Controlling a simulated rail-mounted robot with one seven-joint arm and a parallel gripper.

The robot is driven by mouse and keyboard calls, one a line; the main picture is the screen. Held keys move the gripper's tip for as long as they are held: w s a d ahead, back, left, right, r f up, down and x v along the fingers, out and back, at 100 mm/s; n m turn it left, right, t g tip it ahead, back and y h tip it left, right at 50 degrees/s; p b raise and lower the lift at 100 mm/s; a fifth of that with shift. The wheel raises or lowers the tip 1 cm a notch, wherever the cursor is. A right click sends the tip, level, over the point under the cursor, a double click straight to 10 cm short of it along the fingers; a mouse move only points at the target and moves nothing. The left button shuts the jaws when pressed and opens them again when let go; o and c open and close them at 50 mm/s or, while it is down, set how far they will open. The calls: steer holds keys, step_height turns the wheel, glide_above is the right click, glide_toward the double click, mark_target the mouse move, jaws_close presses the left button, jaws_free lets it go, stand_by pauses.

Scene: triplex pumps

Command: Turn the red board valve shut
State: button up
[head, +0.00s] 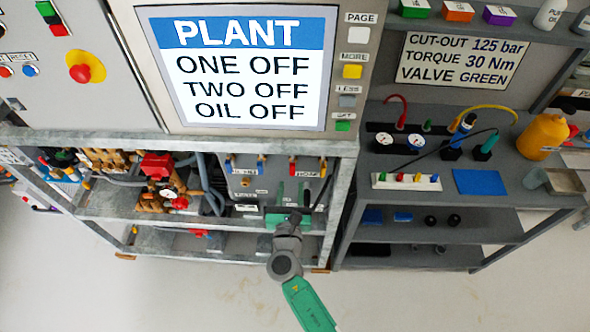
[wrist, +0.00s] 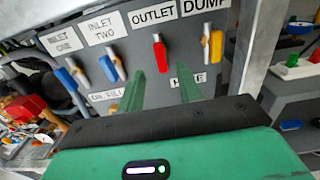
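The red board valve (wrist: 159,56) is a red lever under the OUTLET label on a grey valve board (wrist: 108,84). The lever hangs roughly vertical in the wrist view. In the head view the red lever (head: 292,168) shows on the board below the screen. My gripper (wrist: 161,84) is open, with its two green fingers apart and pointing at the board. The lever lies beyond and slightly above the gap between the fingertips. I see nothing between the fingers, and cannot tell how far the tips are from the board. The gripper (head: 291,194) also shows in the head view.
Blue levers (wrist: 77,74) sit under INLET ONE and INLET TWO, left of the red one. A yellow lever (wrist: 215,46) under DUMP is close on its right. A frame post (head: 343,195) stands right of the board. A red-topped pump (head: 158,166) is left.

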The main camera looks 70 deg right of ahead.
mark_target(294, 172)
steer(key=b+x, duration=0.1)
steer(key=x, duration=0.5)
steer(key=shift+r, duration=0.1)
jaws_close()
steer(key=m+b, duration=0.3)
steer(key=m, duration=0.1)
steer(key=shift+s, duration=0.1)
steer(key=m+b, duration=0.1)
steer(key=m, duration=0.1)
steer(key=m+b, duration=0.1)
steer(key=b, duration=0.1)
steer(key=m+b, duration=0.1)
steer(key=m, duration=0.1)
steer(key=shift+s+f+m, duration=0.1)
steer(key=shift+f+m, duration=0.2)
steer(key=m+b, duration=0.3)
steer(key=m, duration=0.1)
steer(key=shift+b, duration=0.4)
steer(key=shift+m+b, duration=1.3)
steer(key=shift+m, duration=0.8)
steer(key=shift+d+r, duration=0.1)
